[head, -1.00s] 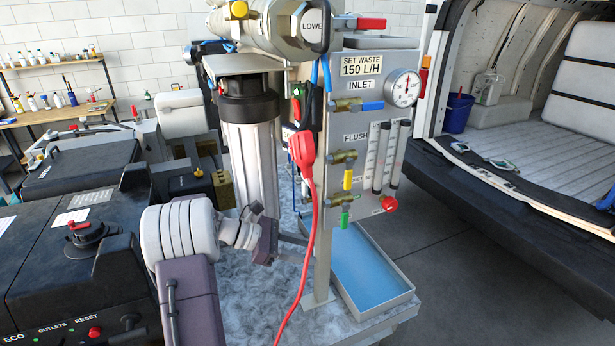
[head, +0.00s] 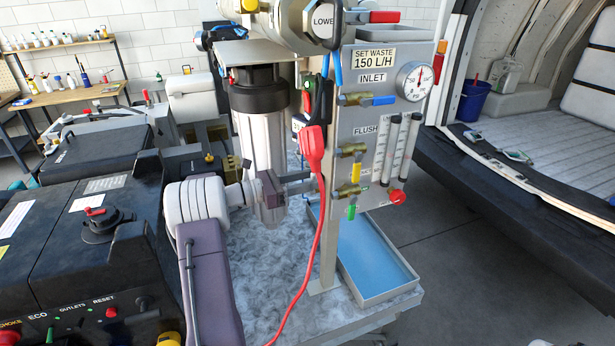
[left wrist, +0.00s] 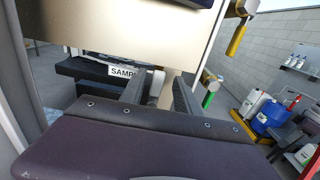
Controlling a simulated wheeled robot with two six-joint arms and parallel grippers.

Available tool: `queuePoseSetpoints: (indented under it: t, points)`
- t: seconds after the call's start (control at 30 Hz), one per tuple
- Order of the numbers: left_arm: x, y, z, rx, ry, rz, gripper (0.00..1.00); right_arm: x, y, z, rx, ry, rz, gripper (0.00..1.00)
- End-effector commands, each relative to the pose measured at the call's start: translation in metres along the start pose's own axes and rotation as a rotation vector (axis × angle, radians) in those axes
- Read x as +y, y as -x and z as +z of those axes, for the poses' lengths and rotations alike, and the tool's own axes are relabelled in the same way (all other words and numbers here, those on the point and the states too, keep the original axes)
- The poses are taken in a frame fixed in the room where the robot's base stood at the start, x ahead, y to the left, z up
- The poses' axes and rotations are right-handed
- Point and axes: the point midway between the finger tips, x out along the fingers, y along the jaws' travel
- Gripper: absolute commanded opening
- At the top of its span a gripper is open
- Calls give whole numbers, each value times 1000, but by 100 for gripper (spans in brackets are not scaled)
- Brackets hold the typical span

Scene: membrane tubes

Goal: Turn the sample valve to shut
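The sample valve's green handle (head: 351,212) hangs down at the bottom of the grey panel (head: 338,150) in the head view. It also shows right of my gripper's fingers in the left wrist view, as a green lever (left wrist: 208,100) pointing down. My left gripper (head: 308,181) is left of the panel's edge, apart from the green handle. In the left wrist view its two fingers (left wrist: 160,92) stand apart with nothing clearly held. My right gripper is in neither view.
A yellow-handled flush valve (head: 355,172) and a blue-handled inlet valve (head: 378,100) sit above. A red cable (head: 318,225) hangs in front of the panel's left edge. A clear filter housing (head: 262,140) stands behind my left arm. A blue-bottomed tray (head: 402,287) lies below.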

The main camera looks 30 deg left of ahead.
Motion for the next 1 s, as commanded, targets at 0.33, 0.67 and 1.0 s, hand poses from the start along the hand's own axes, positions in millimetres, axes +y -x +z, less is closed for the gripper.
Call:
queuePoseSetpoints:
  t: [0.33,0.67,1.0]
  points:
    - [0,-2,-1,1,0,0,10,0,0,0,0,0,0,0]
    - [0,-1,-1,-1,-11,0,0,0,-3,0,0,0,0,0]
    - [-8,-1,-6,-2,-182,1,0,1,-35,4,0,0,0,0]
